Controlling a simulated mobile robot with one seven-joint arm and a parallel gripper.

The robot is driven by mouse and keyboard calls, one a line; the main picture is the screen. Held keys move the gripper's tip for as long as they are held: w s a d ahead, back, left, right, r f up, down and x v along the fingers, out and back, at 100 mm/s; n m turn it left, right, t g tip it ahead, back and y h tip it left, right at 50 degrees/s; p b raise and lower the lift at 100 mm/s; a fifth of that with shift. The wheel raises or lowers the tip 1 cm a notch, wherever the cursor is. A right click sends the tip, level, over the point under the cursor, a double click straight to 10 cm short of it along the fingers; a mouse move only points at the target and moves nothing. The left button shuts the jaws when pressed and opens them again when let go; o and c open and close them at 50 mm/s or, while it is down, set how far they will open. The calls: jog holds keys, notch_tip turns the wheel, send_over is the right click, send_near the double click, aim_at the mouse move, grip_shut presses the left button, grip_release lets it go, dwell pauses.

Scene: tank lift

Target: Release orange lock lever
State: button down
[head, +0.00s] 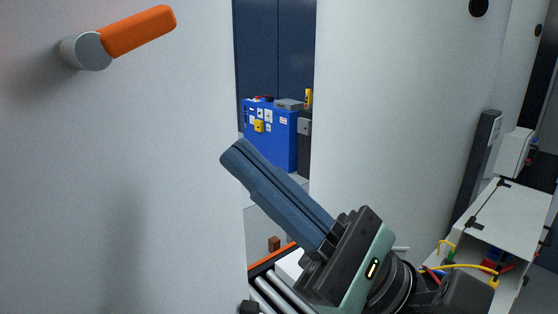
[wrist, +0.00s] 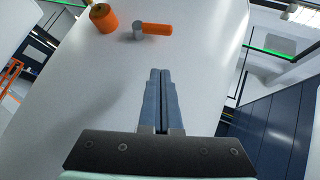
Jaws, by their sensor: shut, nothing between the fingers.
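The orange lock lever (head: 138,32) sticks out from a grey round hub (head: 86,51) on a white curved tank wall (head: 120,150), at the upper left of the head view. It points right and slightly up there. In the wrist view the lever (wrist: 157,29) lies beyond the fingertips, pointing right from its grey hub (wrist: 138,30). My gripper (head: 232,153) has blue-grey fingers shut together with nothing between them. It is apart from the lever, below and to the right of it in the head view. The wrist view also shows the closed fingers (wrist: 160,74).
An orange cylinder (wrist: 103,18) is on the white surface left of the lever. A second white body (head: 400,110) stands to the right, with a gap between. A blue box (head: 270,140) stands behind the gap. An open white box with coloured wires (head: 510,215) is at right.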

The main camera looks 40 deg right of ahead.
aim_at(122, 35)
jog(key=shift+w+a+r+p, duration=0.55)
jog(key=shift+r+p, duration=0.3)
jog(key=shift+r, duration=0.35)
jog(key=shift+w+a+r+p, duration=0.4)
jog(key=shift+a+r+p, duration=0.3)
jog(key=shift+r, duration=0.45)
jog(key=shift+w+a+r+p, duration=0.5)
jog(key=shift+r+p, duration=0.45)
jog(key=shift+r, duration=0.25)
